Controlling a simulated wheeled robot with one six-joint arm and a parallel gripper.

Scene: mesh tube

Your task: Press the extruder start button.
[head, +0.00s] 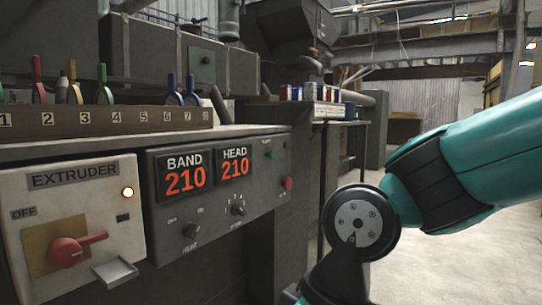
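The extruder control box (110,240) is at the left of the head view, with a red rotary switch (67,252) whose handle points right, away from the OFF label. A small lamp (128,193) on the box glows. The dark panel (215,222) beside it shows BAND 210 and HEAD 210. At its right end are a small dark green button (270,155) and, lower, a red button (287,183). Their labels are too small to read. My teal arm comes in from the right and bends down in front of the panel's right side. My gripper is out of view.
A numbered rack (100,122) with coloured-handled tools stands on the ledge above the panels. Several small cans (310,92) stand on a shelf beyond. A grey tray (115,272) juts from the control box. Open floor (480,260) lies at the right.

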